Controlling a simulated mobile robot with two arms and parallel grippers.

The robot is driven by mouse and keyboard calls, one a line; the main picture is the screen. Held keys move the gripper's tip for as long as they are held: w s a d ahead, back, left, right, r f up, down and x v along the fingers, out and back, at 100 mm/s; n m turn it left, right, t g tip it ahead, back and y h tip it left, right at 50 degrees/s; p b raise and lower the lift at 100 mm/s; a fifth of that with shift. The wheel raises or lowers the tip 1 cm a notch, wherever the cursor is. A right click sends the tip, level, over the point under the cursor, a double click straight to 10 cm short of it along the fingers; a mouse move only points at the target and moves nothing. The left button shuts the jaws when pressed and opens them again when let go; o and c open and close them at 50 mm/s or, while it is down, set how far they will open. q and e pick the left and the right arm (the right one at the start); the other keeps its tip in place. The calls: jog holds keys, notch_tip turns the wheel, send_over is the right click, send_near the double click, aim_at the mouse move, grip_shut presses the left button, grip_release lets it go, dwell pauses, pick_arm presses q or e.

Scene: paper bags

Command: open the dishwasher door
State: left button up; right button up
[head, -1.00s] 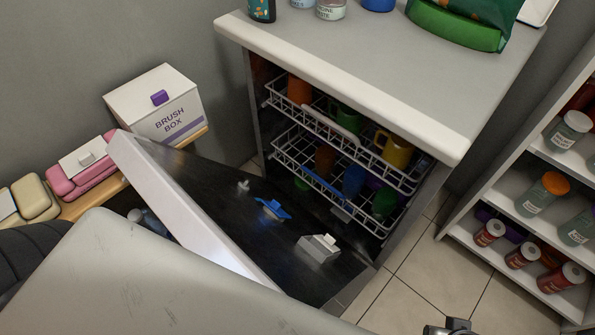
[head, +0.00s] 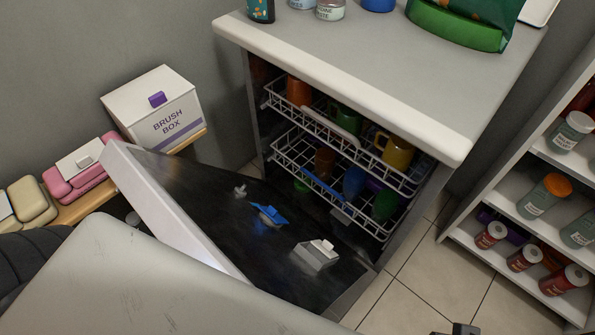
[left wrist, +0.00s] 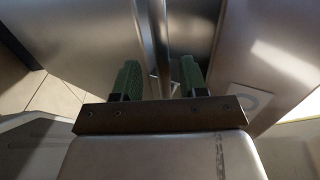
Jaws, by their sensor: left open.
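The dishwasher (head: 345,80) stands under a pale worktop in the head view. Its door (head: 180,215) is tilted far down and outward, showing its dark inner face and a pale edge. My grey arm covers the door's lower left part. In the left wrist view my left gripper (left wrist: 158,78) is open, with green finger pads on either side of a metal bar (left wrist: 158,35). I cannot tell whether the pads touch the bar. The left fingers are hidden in the head view.
Upper (head: 340,135) and lower (head: 315,180) racks hold several cups inside the dishwasher. A brush box (head: 155,115) and pink cases (head: 80,172) sit on a wooden shelf left of the door. Shelves with jars (head: 545,195) stand at right.

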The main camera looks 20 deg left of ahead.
pick_arm(q)
jog(key=f+b+v, duration=0.1)
jog(key=v, duration=0.6)
jog(key=shift+s+f+b, duration=0.2)
jog(key=shift+f+b, duration=0.15)
jog(key=shift+f, duration=0.05)
pick_arm(e)
jog(key=shift+s+f, duration=0.15)
jog(key=shift+s, duration=0.1)
jog(key=shift+w, duration=0.1)
